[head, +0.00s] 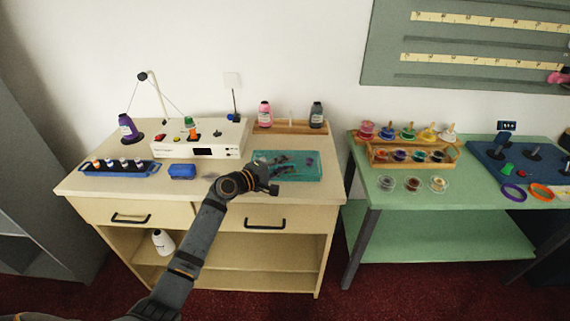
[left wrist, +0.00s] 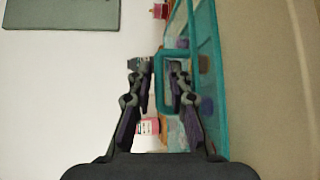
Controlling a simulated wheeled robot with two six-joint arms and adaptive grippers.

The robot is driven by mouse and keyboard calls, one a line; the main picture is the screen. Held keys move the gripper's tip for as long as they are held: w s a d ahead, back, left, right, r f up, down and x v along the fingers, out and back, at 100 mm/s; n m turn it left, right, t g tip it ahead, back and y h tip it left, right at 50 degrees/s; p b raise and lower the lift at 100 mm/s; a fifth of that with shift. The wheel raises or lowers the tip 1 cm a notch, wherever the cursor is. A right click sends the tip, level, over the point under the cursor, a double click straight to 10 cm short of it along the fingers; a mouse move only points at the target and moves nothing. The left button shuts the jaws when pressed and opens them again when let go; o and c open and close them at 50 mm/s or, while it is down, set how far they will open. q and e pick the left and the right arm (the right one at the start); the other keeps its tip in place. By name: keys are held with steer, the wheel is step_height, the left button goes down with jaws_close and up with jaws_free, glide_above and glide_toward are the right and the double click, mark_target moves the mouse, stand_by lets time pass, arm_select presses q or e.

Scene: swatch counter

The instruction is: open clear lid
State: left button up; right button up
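A teal box (head: 308,170) with a see-through top sits at the front right of the cream counter, and dark shapes show over or through it. In the left wrist view the teal-edged box (left wrist: 207,60) runs along the right, with a small teal frame at the fingers. My left gripper (head: 277,172) is at the near left side of the box. In the left wrist view its two fingers (left wrist: 160,72) are apart, with part of the teal frame between or behind them. I cannot tell whether they touch it. My right gripper is not in view.
A white device (head: 172,148) with a purple bottle (head: 127,127) stands behind left of my arm. A blue rack (head: 88,169) and a blue block (head: 182,171) lie at the front left. Pink (head: 265,115) and grey bottles stand behind the box. A green table (head: 460,190) stands to the right.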

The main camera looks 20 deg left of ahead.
arm_select(q)
steer(key=shift+w+d, duration=0.1)
jaws_close()
stand_by(0.3)
